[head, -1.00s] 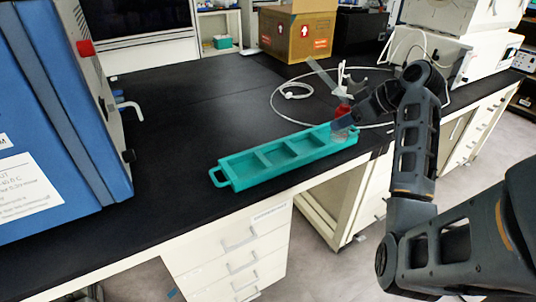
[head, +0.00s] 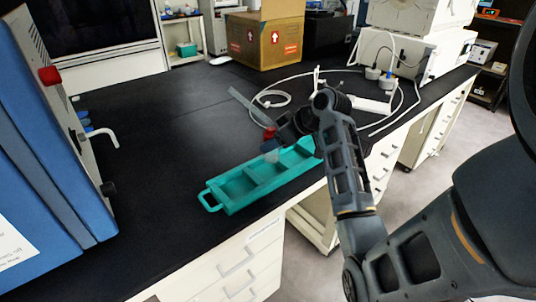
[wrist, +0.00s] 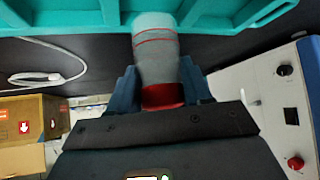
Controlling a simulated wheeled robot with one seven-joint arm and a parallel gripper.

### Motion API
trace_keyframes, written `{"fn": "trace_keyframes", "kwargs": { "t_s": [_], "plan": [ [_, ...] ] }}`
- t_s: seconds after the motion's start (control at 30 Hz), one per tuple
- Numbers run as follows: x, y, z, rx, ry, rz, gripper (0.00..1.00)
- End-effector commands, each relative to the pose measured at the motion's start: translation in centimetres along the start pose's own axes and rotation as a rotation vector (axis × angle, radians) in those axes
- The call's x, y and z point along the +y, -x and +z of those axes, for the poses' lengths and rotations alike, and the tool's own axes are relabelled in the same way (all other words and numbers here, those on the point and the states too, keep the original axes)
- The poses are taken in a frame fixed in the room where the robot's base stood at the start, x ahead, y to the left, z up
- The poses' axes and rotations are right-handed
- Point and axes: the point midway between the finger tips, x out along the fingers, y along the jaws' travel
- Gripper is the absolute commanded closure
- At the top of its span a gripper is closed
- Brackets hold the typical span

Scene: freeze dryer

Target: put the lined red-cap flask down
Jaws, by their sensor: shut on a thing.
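The lined red-cap flask is a translucent grey cylinder with thin red lines and a red cap. In the head view the flask (head: 271,153) is upright, in front of the teal tray's (head: 222,206) far side, partly hidden by my gripper. In the wrist view the flask (wrist: 156,55) has its red cap between blue fingers, and its far end overlaps the teal tray (wrist: 60,14). My gripper (head: 270,133) is shut on the flask near its cap; it also shows in the wrist view (wrist: 163,88). I cannot tell whether the flask's bottom touches the tray.
The tray has several compartments and lies near the bench's front edge. A blue freeze dryer (head: 50,150) stands at the left. A cardboard box (head: 265,40) and a white cable loop (head: 272,97) lie behind. Black bench top is clear left of the tray.

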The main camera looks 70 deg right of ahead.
Motion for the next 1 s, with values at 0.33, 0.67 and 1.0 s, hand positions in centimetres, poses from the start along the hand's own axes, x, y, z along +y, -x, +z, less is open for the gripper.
{"fn": "trace_keyframes", "kwargs": {
  "t_s": [0.33, 0.67, 1.0],
  "plan": [
    [-1.0, -2.2, 0.7, -0.001, -0.002, 0.0, 0.87],
    [-1.0, -4.3, 2.7, 0.0, 0.001, 0.001, 0.87],
    [-1.0, -4.4, 2.9, 0.0, 0.001, 0.001, 0.42]
  ]
}}
